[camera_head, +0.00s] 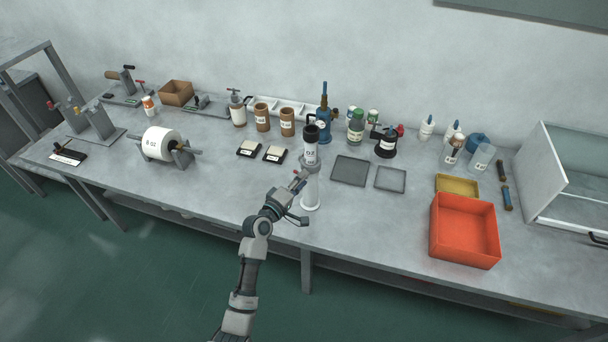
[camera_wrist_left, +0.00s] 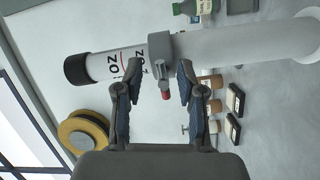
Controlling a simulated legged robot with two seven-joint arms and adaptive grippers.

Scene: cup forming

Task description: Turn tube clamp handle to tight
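A labelled white tube with a black cap (camera_head: 310,152) stands upright on a pale round column (camera_head: 312,192) near the table's middle. In the left wrist view the tube (camera_wrist_left: 112,65) lies across the picture, held by a grey clamp collar (camera_wrist_left: 162,49). A short clamp handle with a red tip (camera_wrist_left: 165,94) sticks out of the collar towards my gripper. My left gripper (camera_head: 299,197) is beside the column; it also shows in the left wrist view (camera_wrist_left: 158,72). Its fingers are apart, one on each side of the handle, with gaps visible. My right gripper is not in view.
Dark flat trays (camera_head: 350,170) lie right of the column, with an orange bin (camera_head: 464,232) further right. Two small black-edged pads (camera_head: 274,154) and a white roller (camera_head: 161,144) lie to the left. Bottles and a blue device (camera_head: 325,122) stand behind.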

